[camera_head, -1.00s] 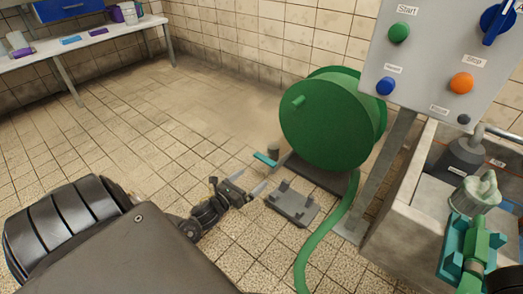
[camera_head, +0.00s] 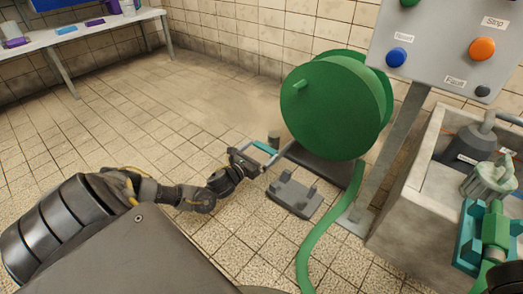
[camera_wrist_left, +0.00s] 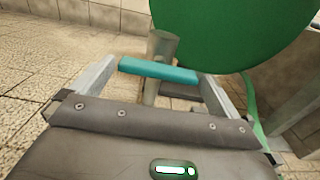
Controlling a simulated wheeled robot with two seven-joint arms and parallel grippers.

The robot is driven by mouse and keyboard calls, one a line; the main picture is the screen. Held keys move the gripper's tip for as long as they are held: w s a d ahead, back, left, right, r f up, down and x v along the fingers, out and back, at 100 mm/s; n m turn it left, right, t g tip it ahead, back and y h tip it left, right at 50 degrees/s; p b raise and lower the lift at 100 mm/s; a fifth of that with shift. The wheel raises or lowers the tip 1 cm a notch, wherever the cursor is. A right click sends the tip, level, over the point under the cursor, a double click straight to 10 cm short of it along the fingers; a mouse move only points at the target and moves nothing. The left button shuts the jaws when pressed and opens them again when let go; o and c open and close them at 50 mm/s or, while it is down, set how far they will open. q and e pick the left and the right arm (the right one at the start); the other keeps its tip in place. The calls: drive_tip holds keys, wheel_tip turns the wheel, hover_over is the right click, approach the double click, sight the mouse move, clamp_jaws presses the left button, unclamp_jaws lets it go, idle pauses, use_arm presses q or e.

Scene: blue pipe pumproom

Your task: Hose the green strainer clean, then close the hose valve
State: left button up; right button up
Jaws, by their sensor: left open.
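The hose valve has a teal bar handle (camera_head: 265,147) on a grey upright stem (camera_head: 274,136), beside the green hose reel. My left gripper (camera_head: 256,154) is open at the handle. In the left wrist view the teal handle (camera_wrist_left: 158,70) lies crosswise between its spread fingers (camera_wrist_left: 160,80). The pale green strainer (camera_head: 490,180) is at the sink on the right. A dark part shows at the lower right corner; my right gripper's fingers cannot be made out.
The green reel (camera_head: 332,105) stands behind the valve, and its green hose (camera_head: 330,225) runs across the floor. An empty grey cradle (camera_head: 293,195) lies right of my left gripper. A control panel (camera_head: 440,50) stands above the concrete sink (camera_head: 405,205). Floor at left is clear.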

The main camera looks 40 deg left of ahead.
use_arm(q)
drive_tip(key=shift+w, duration=0.65)
drive_tip(key=c, duration=0.6)
